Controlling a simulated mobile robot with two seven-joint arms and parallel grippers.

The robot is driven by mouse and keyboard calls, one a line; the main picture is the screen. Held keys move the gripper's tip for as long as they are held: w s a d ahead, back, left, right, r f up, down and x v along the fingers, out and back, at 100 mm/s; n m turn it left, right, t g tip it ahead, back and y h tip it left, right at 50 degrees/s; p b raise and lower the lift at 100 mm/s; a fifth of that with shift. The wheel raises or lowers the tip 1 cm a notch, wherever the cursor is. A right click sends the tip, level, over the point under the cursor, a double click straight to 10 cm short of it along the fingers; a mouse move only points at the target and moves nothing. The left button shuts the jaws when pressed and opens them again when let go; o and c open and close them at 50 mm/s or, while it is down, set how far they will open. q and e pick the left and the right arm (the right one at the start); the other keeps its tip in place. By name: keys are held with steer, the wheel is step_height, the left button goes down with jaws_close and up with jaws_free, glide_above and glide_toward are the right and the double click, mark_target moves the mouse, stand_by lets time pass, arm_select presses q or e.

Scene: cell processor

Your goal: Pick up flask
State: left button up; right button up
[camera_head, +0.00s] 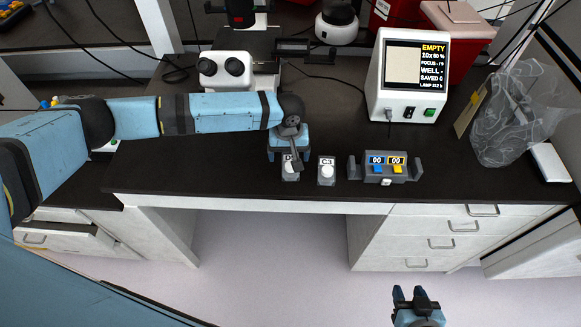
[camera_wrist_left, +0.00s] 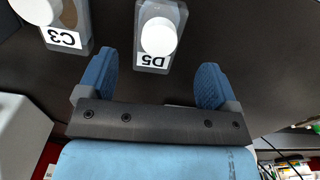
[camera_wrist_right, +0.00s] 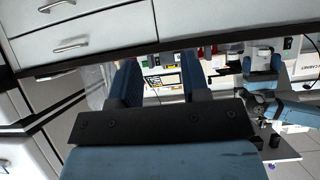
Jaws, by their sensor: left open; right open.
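Two small flasks with white caps stand at the bench's front edge. The D5 flask (camera_head: 288,173) is under my left gripper; the C3 flask (camera_head: 326,171) stands just right of it. In the left wrist view the D5 flask (camera_wrist_left: 157,38) is ahead of the gap between the fingers, and the C3 flask (camera_wrist_left: 68,22) is off to the left. My left gripper (camera_wrist_left: 157,78) is open and empty, pointing down and partly hiding the D5 flask in the head view. My right gripper (camera_head: 415,296) is open and empty, low in front of the bench, away from both flasks.
A grey device (camera_head: 385,168) with two counters stands right of the flasks. A white monitor unit (camera_head: 403,100) reading EMPTY stands behind it. A microscope (camera_head: 226,69) is behind my left arm. A clear bag (camera_head: 512,115) is at the right. Drawers (camera_head: 440,226) are below the bench.

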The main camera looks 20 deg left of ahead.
mark_target(290, 165)
arm_select(q)
steer(key=shift+f+b, duration=0.35)
steer(key=shift+b, duration=0.05)
steer(key=f+b, duration=0.1)
steer(key=b, duration=0.1)
steer(key=f+b, duration=0.3)
steer(key=b, duration=0.1)
steer(key=shift+d+f, duration=0.15)
steer(key=shift+d, duration=0.1)
steer(key=shift+f, duration=0.2)
steer(key=shift+s+r, duration=0.1)
steer(key=shift+r, duration=0.05)
steer(key=shift+c, duration=1.3)
steer(key=c, duration=0.7)
steer(key=shift+c, duration=0.3)
